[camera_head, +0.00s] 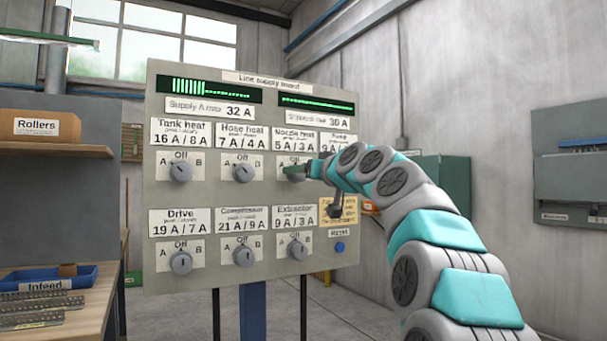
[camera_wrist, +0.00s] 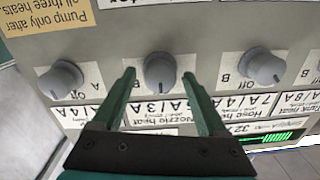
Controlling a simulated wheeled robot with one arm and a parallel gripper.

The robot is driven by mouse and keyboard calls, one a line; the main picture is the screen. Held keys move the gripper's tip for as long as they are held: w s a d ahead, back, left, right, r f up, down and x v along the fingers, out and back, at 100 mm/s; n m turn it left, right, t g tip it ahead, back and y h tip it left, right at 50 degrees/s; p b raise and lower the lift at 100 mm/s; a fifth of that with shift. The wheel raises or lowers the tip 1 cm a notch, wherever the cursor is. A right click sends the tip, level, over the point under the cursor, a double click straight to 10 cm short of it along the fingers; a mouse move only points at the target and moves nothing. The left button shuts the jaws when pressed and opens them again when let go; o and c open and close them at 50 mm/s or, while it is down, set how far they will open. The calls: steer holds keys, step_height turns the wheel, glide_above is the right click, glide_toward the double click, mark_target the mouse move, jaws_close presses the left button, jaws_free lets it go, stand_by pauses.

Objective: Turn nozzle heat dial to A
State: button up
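The nozzle heat dial (camera_wrist: 160,72) is a grey round knob on the line supply board (camera_head: 215,198), under the label "Nozzle heat 5A/3A". In the wrist view, which shows the board upside down, it sits between the two green fingers of my gripper (camera_wrist: 159,76). The fingers are spread, with a gap to the knob on both sides. In the head view my gripper (camera_head: 306,170) is at this dial and covers much of it.
The hose heat dial (camera_wrist: 262,68) and the pump dial (camera_wrist: 60,80) flank it closely. The tank heat dial (camera_head: 180,172), drive dial (camera_head: 181,263), compressor dial (camera_head: 243,257), extractor dial (camera_head: 297,250) and blue reset button (camera_head: 340,247) are on the same board.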

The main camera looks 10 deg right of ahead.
jaws_close()
stand_by(0.4)
